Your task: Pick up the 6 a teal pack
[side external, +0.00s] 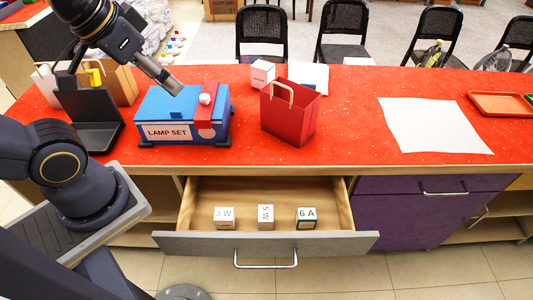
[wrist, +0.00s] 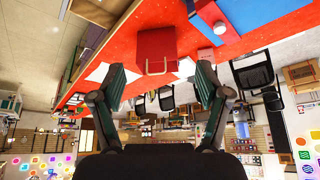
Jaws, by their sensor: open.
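The 6 A pack (side external: 306,218) is a small box with a white top marked "6 A" and dark teal showing on its side. It stands at the right of a row of small packs in the open drawer (side external: 335,200). A pack marked "5 W" (side external: 266,217) and one marked "3 W" (side external: 224,218) stand to its left. My gripper (side external: 170,82) is above the counter, over the blue lamp set box, far up and left of the drawer. In the wrist view my gripper (wrist: 160,80) is open with nothing between its fingers. The packs are not visible there.
The lamp set box (side external: 180,115), a red bag (side external: 290,112) and a small white box (side external: 262,73) stand on the red counter (side external: 350,110). A white sheet (side external: 432,125) and orange tray (side external: 500,104) lie to the right. The drawer has free room around the packs.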

